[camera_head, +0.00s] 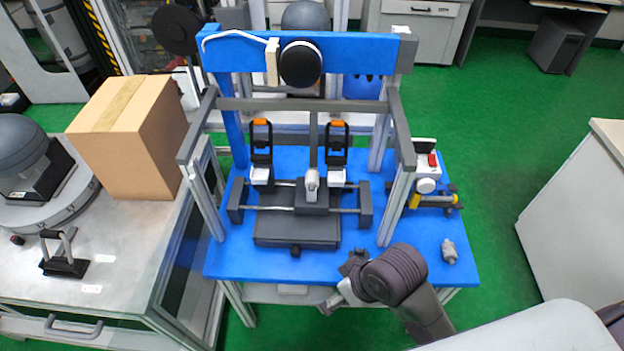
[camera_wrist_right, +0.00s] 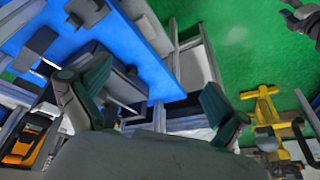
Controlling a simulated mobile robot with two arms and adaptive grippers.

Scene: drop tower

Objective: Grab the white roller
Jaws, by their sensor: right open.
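A small pale grey-white cylindrical piece (camera_head: 449,251) stands on the right part of the blue table (camera_head: 225,262); it looks like the white roller, though its details are too small to be sure. I cannot make it out in the right wrist view. My right gripper (camera_head: 338,285) is at the table's front edge, to the left of this piece and apart from it. In the right wrist view my right gripper (camera_wrist_right: 150,100) has its two fingers spread wide with nothing held between them. My left gripper is not in view.
A grey frame with a blue crossbeam (camera_head: 365,50) rises over the table. A dark slide fixture (camera_head: 297,230) with two orange-topped clamps is in the middle. A yellow-and-white device (camera_head: 427,186) stands behind the pale piece. A cardboard box (camera_head: 155,150) is at left.

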